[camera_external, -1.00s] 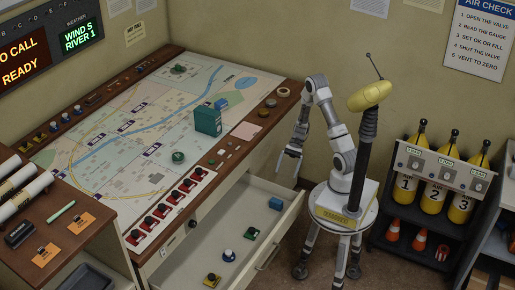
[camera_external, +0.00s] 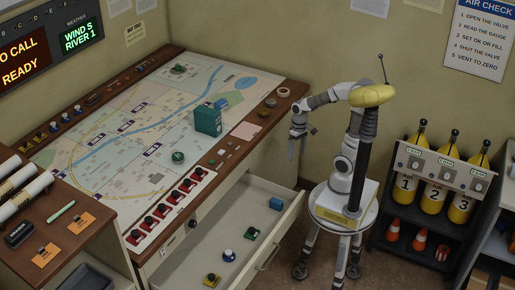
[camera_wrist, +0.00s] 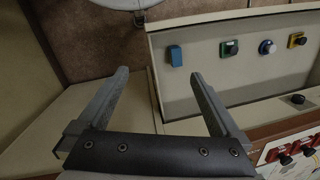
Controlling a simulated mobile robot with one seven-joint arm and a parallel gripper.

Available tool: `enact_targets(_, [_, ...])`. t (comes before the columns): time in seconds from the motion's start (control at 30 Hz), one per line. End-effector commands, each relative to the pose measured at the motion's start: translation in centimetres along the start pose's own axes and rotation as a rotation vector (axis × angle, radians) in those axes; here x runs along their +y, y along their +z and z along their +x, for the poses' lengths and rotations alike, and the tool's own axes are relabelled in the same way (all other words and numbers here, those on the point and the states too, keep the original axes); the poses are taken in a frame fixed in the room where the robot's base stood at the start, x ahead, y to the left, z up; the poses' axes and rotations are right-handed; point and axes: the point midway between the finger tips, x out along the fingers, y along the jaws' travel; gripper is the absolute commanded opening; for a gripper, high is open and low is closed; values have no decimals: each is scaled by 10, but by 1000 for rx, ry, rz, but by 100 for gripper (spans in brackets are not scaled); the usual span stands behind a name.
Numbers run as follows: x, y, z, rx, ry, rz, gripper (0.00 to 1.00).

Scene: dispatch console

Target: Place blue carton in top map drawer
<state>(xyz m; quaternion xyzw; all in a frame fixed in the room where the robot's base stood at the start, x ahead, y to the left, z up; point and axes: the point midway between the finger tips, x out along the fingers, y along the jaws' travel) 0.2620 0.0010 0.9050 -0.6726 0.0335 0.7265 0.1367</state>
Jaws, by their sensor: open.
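A small blue carton (camera_external: 276,203) lies in the open top map drawer (camera_external: 262,226), near its far end. It also shows in the wrist view (camera_wrist: 175,55), inside the drawer wall. My gripper (camera_external: 297,152) is open and empty, pointing down above and beyond the far end of the drawer. In the wrist view, both fingers of my gripper (camera_wrist: 160,75) are spread with nothing between them, apart from the carton.
The drawer also holds a green item (camera_external: 251,234), a white-and-blue item (camera_external: 228,256) and a yellow item (camera_external: 212,280). Air bottles (camera_external: 432,190) stand right.

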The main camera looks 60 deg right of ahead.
Motion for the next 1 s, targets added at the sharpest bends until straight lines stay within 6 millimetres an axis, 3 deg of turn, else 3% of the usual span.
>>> enact_targets(0.03, [-13,5,-73,312,-8,-91,100])
enact_targets(0.1, [-13,11,-84,382,19,-145,100])
enact_targets(0.4, [-10,25,-110,559,84,-267,100])
enact_targets(0.8, [-10,26,-112,566,86,-274,100])
enact_targets(1.0, [-13,28,-133,566,85,-274,100])
